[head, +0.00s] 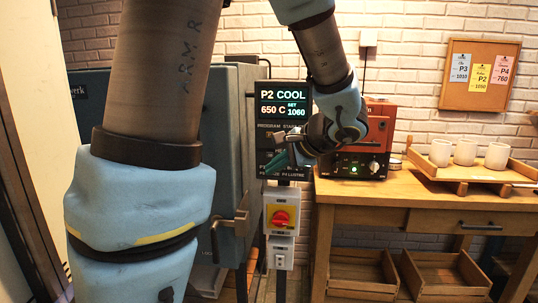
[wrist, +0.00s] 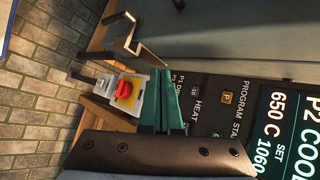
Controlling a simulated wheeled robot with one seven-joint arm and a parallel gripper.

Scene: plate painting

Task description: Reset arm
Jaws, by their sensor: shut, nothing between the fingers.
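My gripper (head: 286,160) is in front of the kiln's control panel (head: 283,112), at the lower part of the panel. In the wrist view my gripper (wrist: 162,100) shows its green fingers together, shut and empty. The panel display reads P2 COOL, 650 C, set 1060. In the wrist view the display (wrist: 285,130) lies on its side at the right. I cannot tell whether the fingertips touch the panel. My arm covers much of the left of the head view.
A red and yellow switch (head: 282,217) is below the panel. The blue-grey kiln (head: 235,150) with a door handle stands at left. A wooden table (head: 400,195) holds a red machine (head: 378,125) and a tray (head: 500,176) with white cups. Open crates (head: 362,283) are below.

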